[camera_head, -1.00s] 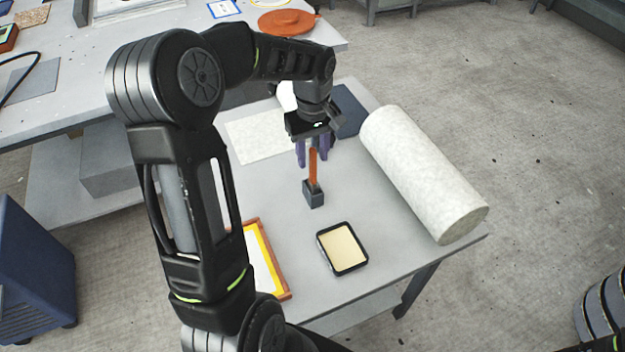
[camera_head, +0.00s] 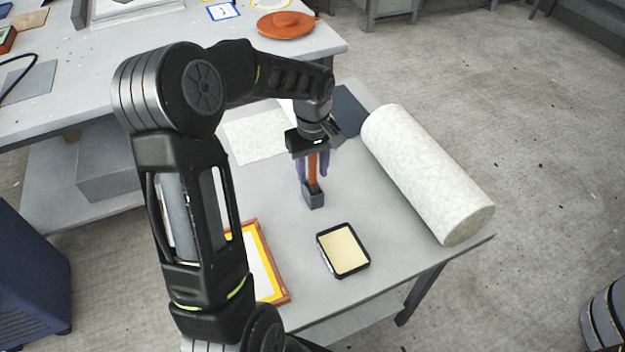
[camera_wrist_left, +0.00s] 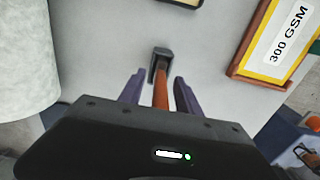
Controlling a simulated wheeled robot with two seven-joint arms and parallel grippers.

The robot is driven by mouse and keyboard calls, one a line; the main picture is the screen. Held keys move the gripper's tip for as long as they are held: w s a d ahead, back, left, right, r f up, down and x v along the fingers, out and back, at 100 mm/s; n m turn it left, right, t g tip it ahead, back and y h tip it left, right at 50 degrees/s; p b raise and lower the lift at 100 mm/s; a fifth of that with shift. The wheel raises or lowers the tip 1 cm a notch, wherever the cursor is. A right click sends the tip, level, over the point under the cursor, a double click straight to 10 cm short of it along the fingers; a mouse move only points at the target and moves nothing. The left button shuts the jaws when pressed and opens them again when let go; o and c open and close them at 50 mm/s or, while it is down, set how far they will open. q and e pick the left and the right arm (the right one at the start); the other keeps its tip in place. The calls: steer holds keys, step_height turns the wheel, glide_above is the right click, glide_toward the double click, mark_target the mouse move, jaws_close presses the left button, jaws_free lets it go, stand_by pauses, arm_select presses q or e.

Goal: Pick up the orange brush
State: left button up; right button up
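The orange brush (camera_head: 312,166) stands upright in a small dark grey holder (camera_head: 313,201) on the grey table. In the left wrist view the brush handle (camera_wrist_left: 161,97) runs between the two purple fingers, with its far end at the holder (camera_wrist_left: 160,62). My left gripper (camera_head: 312,176) points down over the brush with a finger on either side of the handle. The fingers are open, with a visible gap beside the handle in the wrist view. The upper end of the handle is hidden by the gripper. My right gripper is not in view.
A thick white roll (camera_head: 425,172) lies right of the brush. A black-rimmed tray (camera_head: 343,250) and an orange-framed card (camera_head: 267,263) lie nearer the front. A pale sheet (camera_head: 257,137) and a dark blue piece (camera_head: 347,110) lie behind. Bare tabletop surrounds the holder.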

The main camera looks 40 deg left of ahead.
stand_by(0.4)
arm_select(q)
jaws_close()
stand_by(0.4)
